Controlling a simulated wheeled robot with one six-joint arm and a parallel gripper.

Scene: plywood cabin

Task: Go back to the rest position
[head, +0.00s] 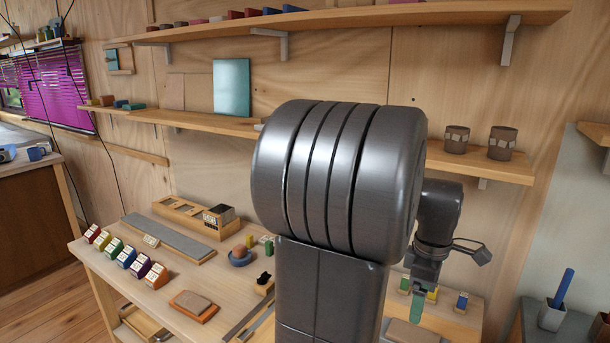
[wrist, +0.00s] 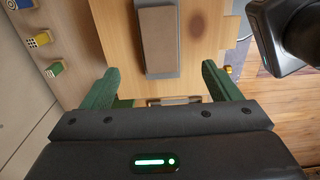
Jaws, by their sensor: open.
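My gripper (wrist: 160,68) shows its two green fingers spread wide apart in the wrist view, with nothing held between them. In the head view my gripper (head: 418,290) hangs over the right part of the workbench (head: 190,292), partly behind my own arm. Ahead of the fingers in the wrist view, a brown block (wrist: 157,40) lies on a grey slab on the wooden bench top. My large dark arm links hide the middle of the bench in the head view.
Several coloured blocks (head: 126,257) stand in a row at the bench's left. Two brown cups (head: 502,143) stand on a wall shelf. A pen holder (head: 552,314) stands at far right.

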